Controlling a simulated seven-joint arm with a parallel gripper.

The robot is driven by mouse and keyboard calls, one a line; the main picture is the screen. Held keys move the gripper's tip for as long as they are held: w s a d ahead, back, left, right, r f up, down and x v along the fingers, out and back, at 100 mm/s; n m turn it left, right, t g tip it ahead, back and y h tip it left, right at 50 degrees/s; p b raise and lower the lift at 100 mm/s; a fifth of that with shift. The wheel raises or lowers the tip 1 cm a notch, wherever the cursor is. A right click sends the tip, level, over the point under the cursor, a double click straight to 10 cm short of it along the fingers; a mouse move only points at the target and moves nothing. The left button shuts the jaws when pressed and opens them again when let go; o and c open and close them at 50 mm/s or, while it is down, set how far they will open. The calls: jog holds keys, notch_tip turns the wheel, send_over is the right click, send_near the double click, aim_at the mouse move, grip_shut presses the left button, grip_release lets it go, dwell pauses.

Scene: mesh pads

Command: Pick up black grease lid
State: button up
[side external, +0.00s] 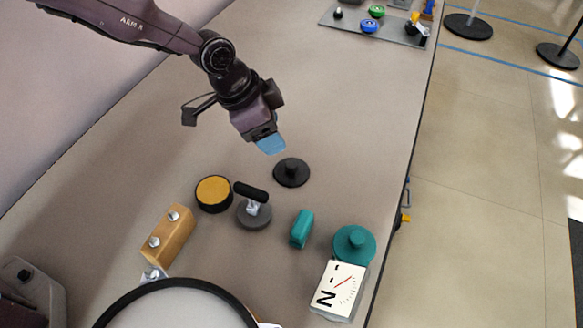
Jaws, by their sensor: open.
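The black lid (291,173) is a flat round disc with a raised knob in the middle. It lies on the grey table in the middle of the side external view. My gripper (271,146), with blue finger pads, hangs above the table, up and to the left of the lid in the picture. It is open and apart from the lid. The gap between its fingers is hard to make out from this angle, and I see nothing held.
Left of the lid are a black tin with an orange-yellow top (213,193) and a grey disc with a black handle (253,208). Nearer are a teal block (301,229), a teal knobbed disc (354,244), a white dial (340,290) and a wooden block (168,236). Table right of the lid is clear.

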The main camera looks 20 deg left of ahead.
aim_at(292, 163)
jog(key=x, duration=1)
jog(key=shift+s+a+f, duration=0.1)
jog(key=shift+s+f, duration=0.05)
jog(key=c, duration=1)
